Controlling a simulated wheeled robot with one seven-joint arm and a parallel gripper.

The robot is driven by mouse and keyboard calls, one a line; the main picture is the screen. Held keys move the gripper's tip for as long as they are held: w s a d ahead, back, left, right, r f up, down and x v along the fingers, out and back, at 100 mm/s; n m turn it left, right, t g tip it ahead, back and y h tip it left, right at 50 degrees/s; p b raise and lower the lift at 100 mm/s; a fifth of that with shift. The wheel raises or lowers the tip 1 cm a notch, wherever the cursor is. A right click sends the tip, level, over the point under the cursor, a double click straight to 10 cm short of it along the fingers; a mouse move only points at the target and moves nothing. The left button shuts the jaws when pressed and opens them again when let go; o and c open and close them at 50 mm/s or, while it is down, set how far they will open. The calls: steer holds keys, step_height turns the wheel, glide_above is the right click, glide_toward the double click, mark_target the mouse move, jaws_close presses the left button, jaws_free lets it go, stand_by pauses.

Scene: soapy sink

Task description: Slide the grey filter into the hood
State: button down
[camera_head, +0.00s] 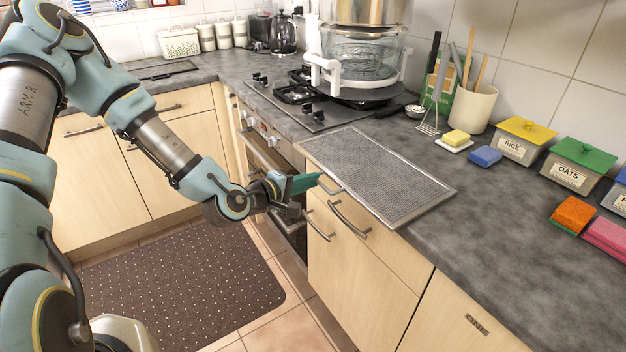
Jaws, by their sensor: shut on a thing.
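The grey filter (385,172) is a flat, rectangular mesh panel with a metal frame. It lies on the dark grey counter right of the hob, its near left edge by the counter's front edge. A small handle (333,188) shows at that edge. My gripper (318,181) comes in from the left, its teal fingers at this handle and shut on it. The exact contact is small and hard to see. The hood is not in view.
The hob (315,112) carries a large steamer pot (362,55) behind the filter. Drawer handles (348,221) stick out below the counter. Bare counter lies right of the filter.

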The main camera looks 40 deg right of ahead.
steer(key=shift+w+a, duration=0.1)
steer(key=shift+a, duration=1.9)
jaws_free()
steer(key=shift+a, duration=0.1)
steer(key=a, duration=0.6)
steer(key=shift+w+a, duration=0.2)
steer(key=shift+a, duration=0.15)
stand_by(0.5)
